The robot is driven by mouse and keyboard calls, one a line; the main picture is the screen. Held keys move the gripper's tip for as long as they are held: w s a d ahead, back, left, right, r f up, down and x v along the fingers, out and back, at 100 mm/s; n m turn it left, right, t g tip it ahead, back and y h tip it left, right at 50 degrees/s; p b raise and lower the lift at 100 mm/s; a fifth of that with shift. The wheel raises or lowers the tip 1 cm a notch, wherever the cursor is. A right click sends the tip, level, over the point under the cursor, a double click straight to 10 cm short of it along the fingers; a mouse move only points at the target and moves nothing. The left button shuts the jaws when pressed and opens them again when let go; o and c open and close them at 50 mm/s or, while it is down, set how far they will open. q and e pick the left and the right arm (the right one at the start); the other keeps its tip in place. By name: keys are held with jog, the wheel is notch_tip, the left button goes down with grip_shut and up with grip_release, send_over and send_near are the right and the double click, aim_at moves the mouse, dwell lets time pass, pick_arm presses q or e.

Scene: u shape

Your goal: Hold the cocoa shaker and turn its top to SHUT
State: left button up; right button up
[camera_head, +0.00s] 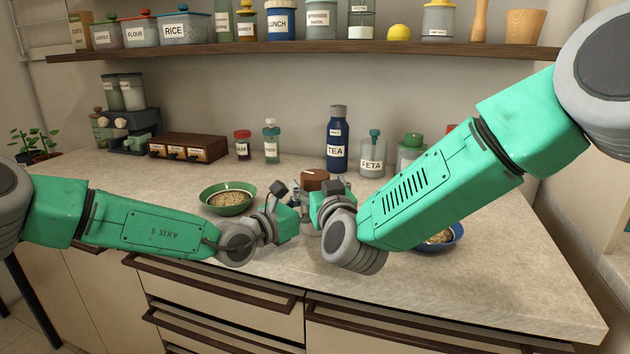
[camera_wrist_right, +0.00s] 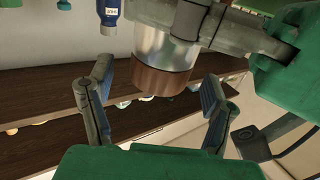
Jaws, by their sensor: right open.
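The cocoa shaker shows a brown top (camera_head: 315,178) between my two grippers in the head view; they hide much of its body. In the right wrist view the picture is turned over: the shaker's metal body (camera_wrist_right: 160,48) is at the top, with its brown top pointing down. My left gripper (camera_head: 294,196) is at the shaker's side, its grey fingers closed against the metal body in the wrist view. My right gripper (camera_wrist_right: 155,105) is open, its two fingers apart on either side of the brown top, not touching it. The top's markings cannot be read.
A green bowl (camera_head: 229,197) of grain stands left of the grippers. A blue bowl (camera_head: 455,238) is partly behind my right arm. A TEA bottle (camera_head: 338,140) and a FETA jar (camera_head: 372,158) stand behind. The front counter is mostly clear.

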jog(key=shift+a+x, duration=0.15)
jog(key=shift+x, duration=0.6)
jog(key=shift+a+x, duration=0.15)
jog(key=shift+x, duration=0.55)
jog(key=shift+d, duration=0.1)
jog(key=shift+c, duration=0.4)
jog(key=shift+d, duration=0.1)
jog(key=c, duration=1.1)
jog(key=shift+r+y, duration=0.1)
jog(key=shift+y, duration=0.2)
jog(key=shift+n+g+y, duration=0.4)
jog(key=shift+n+y, duration=0.5)
jog(key=shift+y, duration=0.1)
jog(key=shift+n+g+y, duration=0.9)
jog(key=shift+n+y, duration=0.2)
jog(key=shift+y, duration=0.6)
